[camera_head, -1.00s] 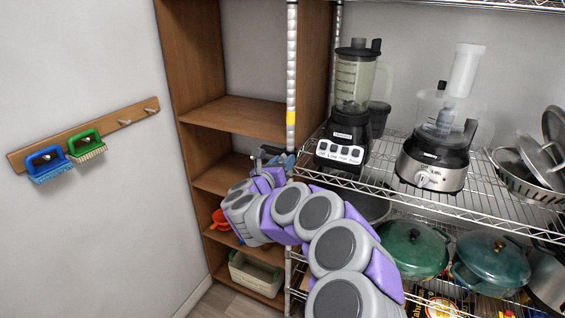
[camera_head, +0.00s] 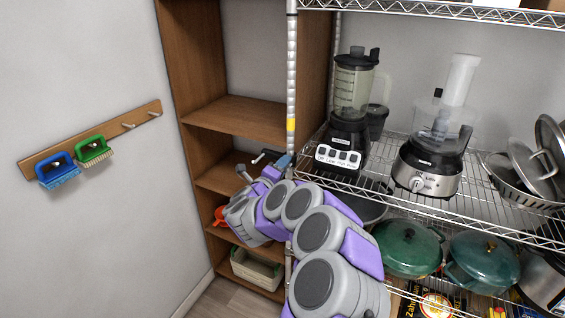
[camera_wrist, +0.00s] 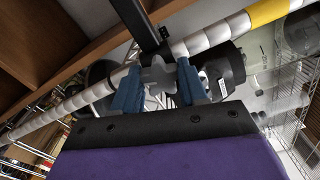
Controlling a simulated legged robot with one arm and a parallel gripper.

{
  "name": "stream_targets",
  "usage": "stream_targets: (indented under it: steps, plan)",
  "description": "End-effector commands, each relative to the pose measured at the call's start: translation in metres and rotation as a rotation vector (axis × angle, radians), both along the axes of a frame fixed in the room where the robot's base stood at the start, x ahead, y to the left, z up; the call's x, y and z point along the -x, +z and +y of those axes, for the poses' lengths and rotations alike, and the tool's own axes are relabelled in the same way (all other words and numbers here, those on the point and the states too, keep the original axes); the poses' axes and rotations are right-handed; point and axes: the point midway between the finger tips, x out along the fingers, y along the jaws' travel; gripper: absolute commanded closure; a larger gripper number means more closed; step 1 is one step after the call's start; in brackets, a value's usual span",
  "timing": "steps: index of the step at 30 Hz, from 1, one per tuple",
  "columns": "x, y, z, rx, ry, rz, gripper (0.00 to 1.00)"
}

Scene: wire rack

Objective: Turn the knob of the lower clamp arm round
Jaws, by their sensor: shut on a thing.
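The clamp arm's knob (camera_wrist: 158,78) is grey and star-shaped in the wrist view. It sits between the two blue fingers of my gripper (camera_wrist: 158,69), which is shut on it. A black clamp bar (camera_wrist: 137,22) runs up from beside the knob, next to the banded rack post (camera_wrist: 212,40). In the head view my gripper (camera_head: 278,166) is at the rack post (camera_head: 291,95), left of the shelves. The knob is hidden there by my gripper and arm. Only one clamp arm can be made out clearly, so I cannot tell upper from lower.
A blender (camera_head: 350,110) and a food processor (camera_head: 428,165) stand on the wire shelf (camera_head: 400,197) right of my arm. Green pots (camera_head: 408,250) sit below. A wooden shelf unit (camera_head: 235,118) stands behind the post. Brushes (camera_head: 58,170) hang on the left wall.

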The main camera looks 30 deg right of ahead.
Motion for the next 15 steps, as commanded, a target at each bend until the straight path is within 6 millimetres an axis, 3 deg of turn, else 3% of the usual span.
stream_targets:
  steps: [15]
  plan:
    - [-0.0008,-0.0016,0.0027,0.299,0.009,0.393,0.88]
